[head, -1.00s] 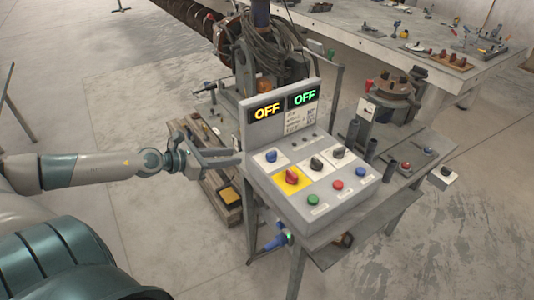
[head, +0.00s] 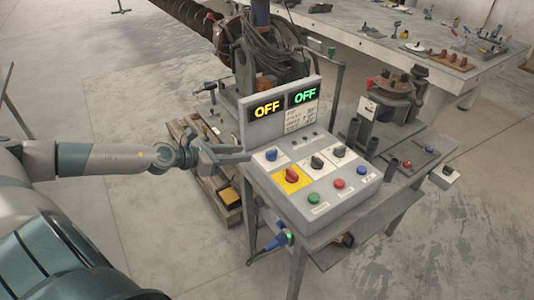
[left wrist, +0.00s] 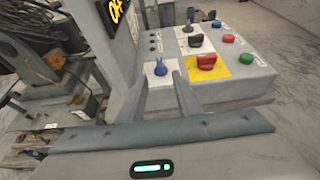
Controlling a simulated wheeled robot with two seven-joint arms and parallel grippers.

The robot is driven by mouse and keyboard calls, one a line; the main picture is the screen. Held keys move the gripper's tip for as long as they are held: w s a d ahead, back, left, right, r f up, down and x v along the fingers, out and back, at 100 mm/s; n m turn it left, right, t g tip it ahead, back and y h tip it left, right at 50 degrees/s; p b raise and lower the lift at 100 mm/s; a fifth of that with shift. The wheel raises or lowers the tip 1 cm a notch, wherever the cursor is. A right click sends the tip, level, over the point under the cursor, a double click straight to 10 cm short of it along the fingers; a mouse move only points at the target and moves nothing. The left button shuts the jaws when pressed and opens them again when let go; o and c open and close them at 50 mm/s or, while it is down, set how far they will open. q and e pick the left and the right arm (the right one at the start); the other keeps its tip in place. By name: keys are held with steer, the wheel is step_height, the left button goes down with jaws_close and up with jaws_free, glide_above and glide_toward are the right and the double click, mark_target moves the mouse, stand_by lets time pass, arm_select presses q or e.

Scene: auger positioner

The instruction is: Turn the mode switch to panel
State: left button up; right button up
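The grey control box (head: 325,212) stands on the table with several knobs on its sloped face; their labels are too small to read, so I cannot tell which is the mode switch. A blue knob (head: 271,155) is at its upper left, a black knob (head: 317,162) and another black knob (head: 339,151) lie to its right, and a red knob (head: 291,175) sits on a yellow plate. My left gripper (head: 244,153) is open beside the box's left edge. In the left wrist view the blue knob (left wrist: 160,68) shows just beyond the fingertips (left wrist: 160,80), apparently untouched. My right gripper is not in view.
An upright panel (head: 284,108) with two displays reading OFF rises behind the knobs. Green, red and blue buttons (head: 338,184) line the front. A machine with cables (head: 268,50) stands behind.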

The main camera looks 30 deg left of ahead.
mark_target(271, 152)
arm_select(q)
steer(key=p+x, duration=0.6)
steer(key=x, duration=0.6)
steer(key=shift+a+f, duration=0.1)
steer(key=shift+a, duration=0.05)
steer(key=shift+s, duration=0.1)
jaws_close()
